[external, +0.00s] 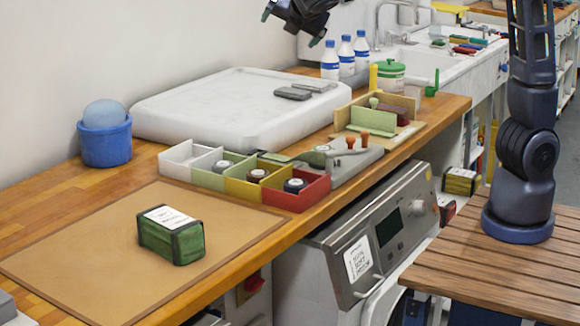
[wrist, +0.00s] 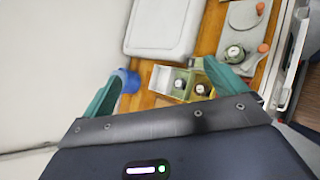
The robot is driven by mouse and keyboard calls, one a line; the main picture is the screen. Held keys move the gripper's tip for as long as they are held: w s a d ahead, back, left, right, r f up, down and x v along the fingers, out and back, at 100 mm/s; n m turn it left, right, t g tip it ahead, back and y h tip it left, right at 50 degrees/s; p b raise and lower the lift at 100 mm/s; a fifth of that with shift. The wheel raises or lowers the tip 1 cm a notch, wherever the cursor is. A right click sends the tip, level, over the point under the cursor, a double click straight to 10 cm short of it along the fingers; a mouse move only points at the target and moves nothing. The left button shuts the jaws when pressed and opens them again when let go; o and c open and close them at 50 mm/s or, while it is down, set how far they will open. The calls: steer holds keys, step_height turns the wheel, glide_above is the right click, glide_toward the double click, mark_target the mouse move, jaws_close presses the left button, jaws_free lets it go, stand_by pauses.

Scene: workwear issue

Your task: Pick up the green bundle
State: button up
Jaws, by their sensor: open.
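The green bundle (external: 171,236) is a small block with dark straps and a white printed label on top. It lies on the tan mat (external: 95,254) at the front left of the wooden counter in the external view. My gripper (external: 291,25) is high above the back of the counter, at the top of the external view, far from the bundle. In the wrist view its green fingers (wrist: 166,92) are spread apart with nothing between them. The bundle does not show in the wrist view.
A sectioned box (external: 311,193) with several round items borders the mat. A blue tub (external: 106,143) stands at the left. A large white slab (external: 213,105), bottles (external: 346,56) and a wooden holder (external: 378,118) are farther back. The mat around the bundle is clear.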

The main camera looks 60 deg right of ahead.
steer(key=s+a+f+n+t+y, duration=0.1)
steer(key=s+a+n+t+y, duration=0.2)
steer(key=a, duration=0.9)
steer(key=s+a+f+n+t, duration=0.1)
steer(key=s+a+n+t, duration=0.15)
steer(key=a+n, duration=0.7)
steer(key=s+a+f+n+t+y, duration=0.15)
steer(key=a+t, duration=0.25)
steer(key=a, duration=1.2)
glide_toward(197, 236)
steer(key=shift+m+g, duration=0.25)
steer(key=shift+m, duration=0.15)
steer(key=w, duration=0.2)
steer(key=w+r, duration=0.1)
steer(key=w, duration=0.1)
steer(key=shift+d, duration=0.3)
steer(key=shift+w+f, duration=0.25)
steer(key=w, duration=0.5)
steer(key=shift+d, duration=0.4)
steer(key=shift+w+f, duration=0.2)
steer(key=shift+w, duration=2.4)
steer(key=c, duration=1.2)
steer(key=shift+c, duration=0.2)
steer(key=shift+r, duration=0.1)
